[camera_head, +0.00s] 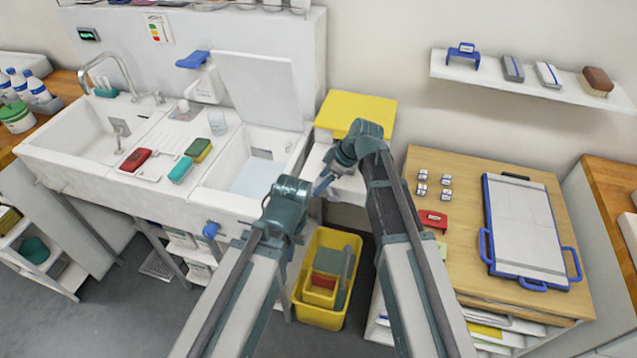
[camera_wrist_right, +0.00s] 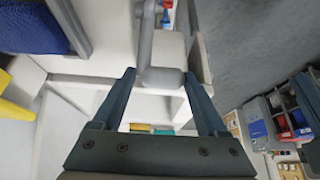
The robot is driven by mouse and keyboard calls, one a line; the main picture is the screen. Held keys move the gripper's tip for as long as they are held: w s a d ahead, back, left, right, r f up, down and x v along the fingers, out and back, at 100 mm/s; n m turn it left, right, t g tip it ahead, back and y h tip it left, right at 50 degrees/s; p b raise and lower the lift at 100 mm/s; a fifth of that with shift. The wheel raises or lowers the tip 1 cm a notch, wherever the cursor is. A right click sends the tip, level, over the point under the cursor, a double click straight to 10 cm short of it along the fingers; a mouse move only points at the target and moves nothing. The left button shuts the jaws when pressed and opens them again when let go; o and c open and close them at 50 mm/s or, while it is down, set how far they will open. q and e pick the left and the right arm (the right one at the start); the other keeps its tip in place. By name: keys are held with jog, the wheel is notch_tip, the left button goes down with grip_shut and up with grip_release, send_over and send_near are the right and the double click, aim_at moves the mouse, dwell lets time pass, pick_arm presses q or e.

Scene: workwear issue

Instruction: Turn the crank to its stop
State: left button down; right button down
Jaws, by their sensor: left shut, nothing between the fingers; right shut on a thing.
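The grey crank (camera_wrist_right: 147,35) shows in the right wrist view, with a thin arm running up from a wider grey grip piece (camera_wrist_right: 160,77). My right gripper (camera_wrist_right: 159,78) is shut on that piece, one finger on each side. In the head view my right gripper (camera_head: 323,186) points down and left, in front of the white cabinet with the yellow top (camera_head: 355,108). The crank is too small and covered there to make out its angle. My left gripper (camera_head: 298,200) is just below and left of it, shut and empty, its fingertips mostly hidden by its own wrist.
A white sink unit (camera_head: 100,185) stands left, with a raised lid (camera_head: 262,88) over its right basin. A yellow bin (camera_head: 322,318) with items stands below my arms. A wooden table (camera_head: 465,170) at right holds a blue-framed board (camera_head: 522,225) and a red item (camera_head: 433,219).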

jog(key=shift+s+d+f+t+y+b, duration=0.75)
jog(key=shift+d+y+b, duration=1.1)
jog(key=shift+b, duration=2)
jog(key=shift+s+d+f+t+y+b, duration=0.7)
jog(key=shift+d+y+b, duration=1.2)
jog(key=shift+b, duration=2)
jog(key=shift+s+d+f+t+y+b, duration=0.35)
jog(key=shift+s+d+f+y+b, duration=0.8)
jog(key=shift+b, duration=2.7)
jog(key=shift+w+d+f+y, duration=0.2)
jog(key=shift+w+d+y, duration=0.1)
jog(key=shift+d+y, duration=0.4)
jog(key=shift+c, duration=0.5)
grip_release()
jog(key=shift+a, duration=0.15)
jog(key=shift+r, duration=0.1)
jog(key=shift+w, duration=0.2)
jog(key=shift+r, duration=0.1)
